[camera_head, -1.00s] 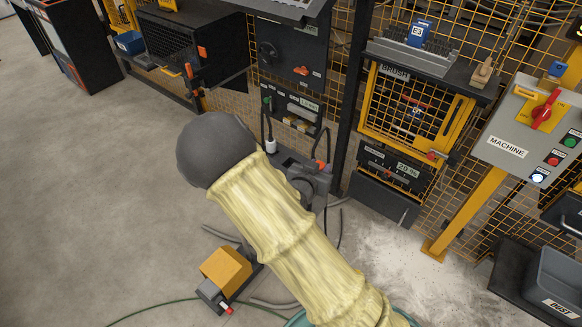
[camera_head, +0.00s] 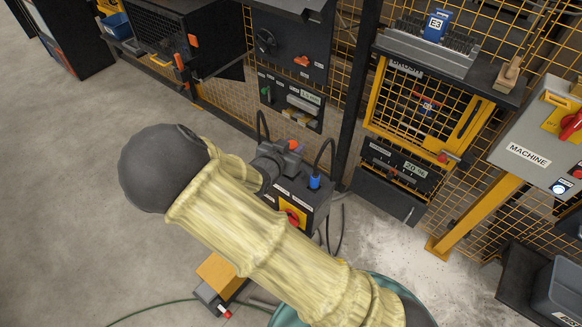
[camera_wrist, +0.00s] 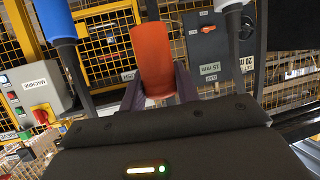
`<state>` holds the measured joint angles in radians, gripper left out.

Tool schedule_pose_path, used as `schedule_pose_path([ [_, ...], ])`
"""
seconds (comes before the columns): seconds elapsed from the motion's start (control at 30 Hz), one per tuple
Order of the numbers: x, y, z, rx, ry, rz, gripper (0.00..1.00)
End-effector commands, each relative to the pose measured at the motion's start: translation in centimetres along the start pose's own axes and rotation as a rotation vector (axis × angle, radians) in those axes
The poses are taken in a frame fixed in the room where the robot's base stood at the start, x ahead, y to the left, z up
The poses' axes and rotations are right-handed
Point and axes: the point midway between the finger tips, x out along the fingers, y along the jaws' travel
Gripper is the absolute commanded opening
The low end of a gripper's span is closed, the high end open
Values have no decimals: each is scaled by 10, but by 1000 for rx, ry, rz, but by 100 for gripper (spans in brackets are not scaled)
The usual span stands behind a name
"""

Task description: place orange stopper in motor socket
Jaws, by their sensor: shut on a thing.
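The orange stopper (camera_wrist: 153,58) is gripped between the two fingers of my gripper (camera_wrist: 158,84) in the wrist view. In the head view the stopper (camera_head: 295,145) shows as a small orange end beside my gripper (camera_head: 284,153), above the dark motor box (camera_head: 312,203). The box has a yellow plate with a red knob (camera_head: 292,217) and a blue plug (camera_head: 314,182) on a black cable in its top. My gripper and sleeved arm hide part of the box top. I cannot make out the empty socket.
In the wrist view the blue plug (camera_wrist: 56,18) and a white-grey plug (camera_wrist: 228,4) with cables flank the stopper. Black equipment (camera_head: 290,40) and yellow mesh stand behind. A yellow-and-grey unit (camera_head: 217,278) lies on the floor. Open floor is at left.

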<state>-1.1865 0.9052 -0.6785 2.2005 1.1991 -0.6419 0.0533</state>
Motion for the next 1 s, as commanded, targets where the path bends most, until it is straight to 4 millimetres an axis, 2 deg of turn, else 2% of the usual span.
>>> schedule_pose_path([
  [0.47, -2, -2, 3, -1, 0, -3, 10],
  [0.57, 2, -2, 11, -4, -1, -3, 10],
  [0.8, 16, -3, 47, -6, 0, -5, 10],
  [1.0, 21, -2, 55, -1, 0, -2, 10],
])
